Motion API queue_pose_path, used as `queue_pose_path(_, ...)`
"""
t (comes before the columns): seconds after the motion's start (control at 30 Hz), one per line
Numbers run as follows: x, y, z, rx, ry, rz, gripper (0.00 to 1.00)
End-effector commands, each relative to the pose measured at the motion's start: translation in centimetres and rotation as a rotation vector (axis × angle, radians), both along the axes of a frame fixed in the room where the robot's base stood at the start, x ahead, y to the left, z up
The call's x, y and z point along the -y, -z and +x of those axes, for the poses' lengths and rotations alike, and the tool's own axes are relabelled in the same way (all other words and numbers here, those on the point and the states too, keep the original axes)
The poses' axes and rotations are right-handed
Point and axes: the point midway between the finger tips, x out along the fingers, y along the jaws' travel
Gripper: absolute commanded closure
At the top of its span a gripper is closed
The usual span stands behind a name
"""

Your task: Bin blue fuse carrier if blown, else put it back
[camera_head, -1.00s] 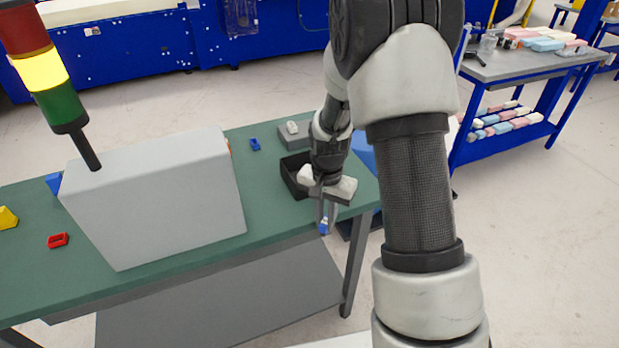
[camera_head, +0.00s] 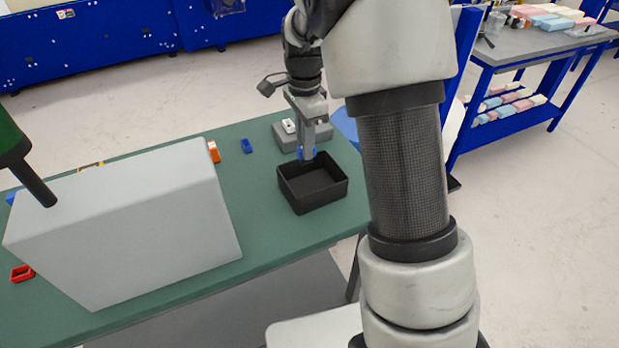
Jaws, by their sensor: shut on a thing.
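My gripper (camera_head: 307,150) points down at the far edge of the black bin and is shut on the blue fuse carrier (camera_head: 301,154). Only a little of the carrier shows between the fingers; its window cannot be read. The black bin (camera_head: 331,197) stands open on the green table, and its visible inside is empty. Just behind the gripper is a grey block (camera_head: 284,137) with a white piece (camera_head: 289,126) on top. Part of the block is hidden by my gripper.
A large grey box (camera_head: 130,220) fills the table's left half. The table is clear between box and bin.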

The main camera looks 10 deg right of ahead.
Motion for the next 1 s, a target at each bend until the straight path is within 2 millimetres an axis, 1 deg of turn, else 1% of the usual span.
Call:
queue_pose_path(0.03, 0.0, 0.6, 0.0, -0.001, 0.0, 0.0, 1.0)
queue_pose_path(0.43, 0.0, 5.1, 0.0, 0.0, -0.001, 0.0, 1.0)
queue_pose_path(0.57, 0.0, 5.7, 0.0, 0.0, -0.001, 0.0, 1.0)
queue_pose_path(0.83, 0.0, 5.7, 0.0, 0.0, -0.001, 0.0, 1.0)
queue_pose_path(0.87, 0.0, 5.7, 0.0, 0.0, -0.001, 0.0, 0.79)
queue_pose_path(0.9, 0.0, 5.7, 0.0, 0.0, -0.001, 0.0, 0.73)
queue_pose_path(0.97, 0.0, 5.7, 0.0, 0.0, -0.001, 0.0, 0.63)
queue_pose_path(1.0, 0.0, 5.7, 0.0, 0.0, -0.001, 0.0, 0.63)
